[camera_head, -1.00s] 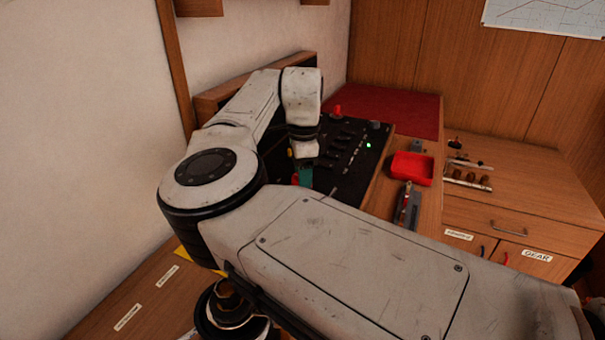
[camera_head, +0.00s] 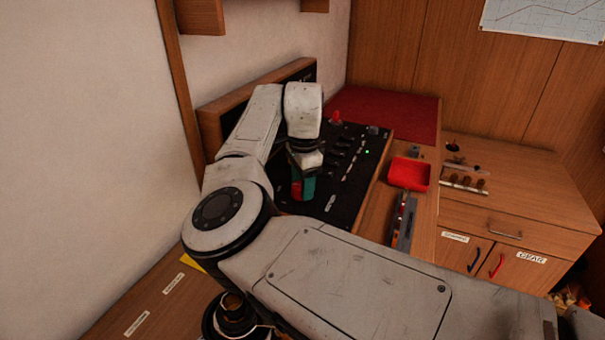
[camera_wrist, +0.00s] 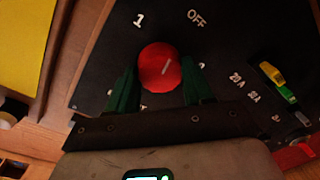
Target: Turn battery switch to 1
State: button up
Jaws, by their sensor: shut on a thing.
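The battery switch is a round red knob (camera_wrist: 156,58) on a black panel in the wrist view, with a pale pointer line tilted up and right, roughly toward the "OFF" label (camera_wrist: 196,18). The "1" label (camera_wrist: 138,20) is up and left of the knob. My gripper (camera_wrist: 160,73) has its green fingers on either side of the knob and is shut on it. In the head view, a red part (camera_head: 296,190) shows beside the green fingers of my gripper (camera_head: 304,184). The lower labels by the knob are partly hidden by the fingers.
A red tray (camera_head: 409,174) sits on the wooden top to the right. A wall is close on the left. In the wrist view, yellow and green parts (camera_wrist: 273,76) stand right of my gripper.

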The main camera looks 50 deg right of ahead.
jog(key=n+p, duration=0.3)
jog(key=p, duration=0.1)
jog(key=n+p, duration=0.2)
jog(key=shift+d+r+n, duration=0.1)
jog(key=shift+r+n, duration=0.15)
jog(key=shift+n, duration=0.05)
jog(key=shift+w+f+n+p, duration=0.1)
jog(key=shift+f+n+p, duration=0.1)
jog(key=shift+n+p, duration=1.5)
jog(key=o, duration=1)
jog(key=shift+o, duration=0.2)
notch_tip(320, 180, up, 11)
jog(key=b, duration=0.1)
jog(key=shift+s+f, duration=0.15)
jog(key=shift+s, duration=0.1)
jog(key=shift+d, duration=0.1)
